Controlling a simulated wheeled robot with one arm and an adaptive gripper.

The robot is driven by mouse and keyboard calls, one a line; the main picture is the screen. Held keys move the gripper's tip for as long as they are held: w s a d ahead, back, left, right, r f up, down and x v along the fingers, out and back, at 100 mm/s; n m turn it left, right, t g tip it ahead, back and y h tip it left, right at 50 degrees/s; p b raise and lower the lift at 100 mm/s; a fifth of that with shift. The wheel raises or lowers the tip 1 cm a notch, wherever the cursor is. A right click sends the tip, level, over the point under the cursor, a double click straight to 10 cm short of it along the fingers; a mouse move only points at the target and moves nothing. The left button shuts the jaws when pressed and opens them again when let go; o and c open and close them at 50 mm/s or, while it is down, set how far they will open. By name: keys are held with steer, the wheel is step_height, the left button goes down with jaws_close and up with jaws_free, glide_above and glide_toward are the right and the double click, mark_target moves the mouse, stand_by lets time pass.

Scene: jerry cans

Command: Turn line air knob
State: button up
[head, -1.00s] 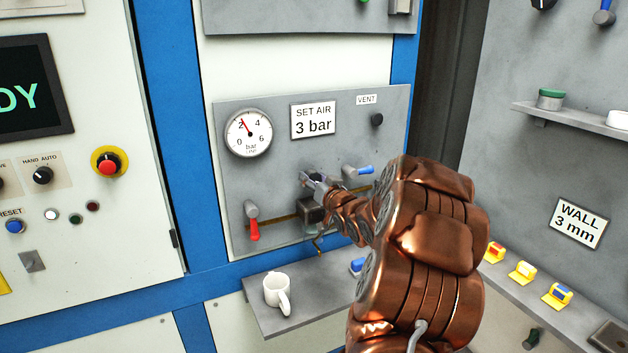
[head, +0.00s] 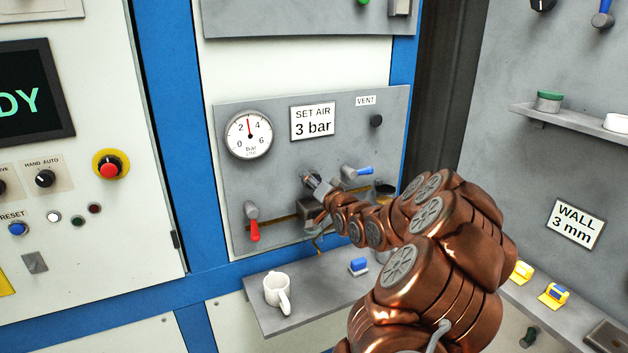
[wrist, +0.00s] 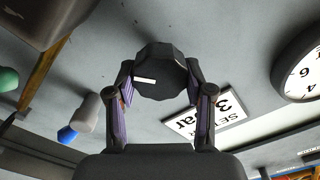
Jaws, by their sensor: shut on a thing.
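The air knob (wrist: 160,62) is a dark faceted knob with a white pointer mark, seen close up in the wrist view. My gripper (wrist: 159,82) is shut on it, one finger at each side. In the head view my gripper (head: 317,184) is at the panel below the sign, and the knob is mostly hidden by it. The round gauge (head: 248,134) has its needle pointing almost straight up, about midway between 2 and 4. The sign (head: 313,121) reads "SET AIR 3 bar".
A red-handled valve (head: 253,222) is lower left of the knob and a blue-handled valve (head: 358,172) to its right. A dark vent knob (head: 376,121) is above right. A white mug (head: 274,289) and a blue item (head: 358,265) are on the shelf (head: 310,300) below.

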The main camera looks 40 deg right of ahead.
steer(key=shift+f, duration=0.1)
steer(key=o, duration=1.2)
steer(key=shift+c, duration=0.2)
steer(key=shift+s, duration=0.1)
steer(key=shift+s+a, duration=0.15)
steer(key=shift+s, duration=0.4)
steer(key=v, duration=1)
steer(key=shift+s+a, duration=0.25)
steer(key=shift+s, duration=0.05)
